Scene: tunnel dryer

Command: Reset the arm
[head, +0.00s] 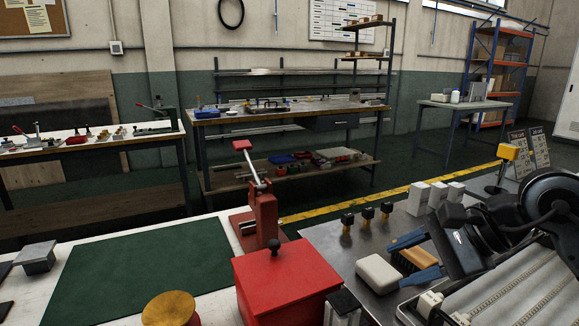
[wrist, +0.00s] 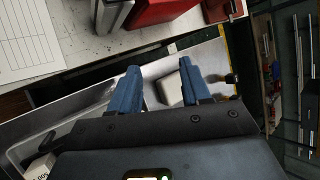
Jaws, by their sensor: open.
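My gripper (head: 397,265) is at the right of the head view, with two blue fingers spread apart over the grey metal table (head: 335,238). It is open, and nothing is clamped in it. A brown block (head: 418,258) shows between the fingers in the head view. A white rounded block (head: 378,273) lies just beyond the fingertips. In the wrist view the fingers (wrist: 158,68) point away from the camera, and a white block (wrist: 169,90) shows between them, below. My dark arm links hide part of the table at the right.
A red box (head: 285,280) with a black knob and a red lever press (head: 263,210) stand left of the metal table. Several black-and-yellow knobs (head: 367,213) and white blocks (head: 437,195) stand at its back. A ribbed tray (head: 520,295) lies front right. The green mat (head: 140,265) is clear.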

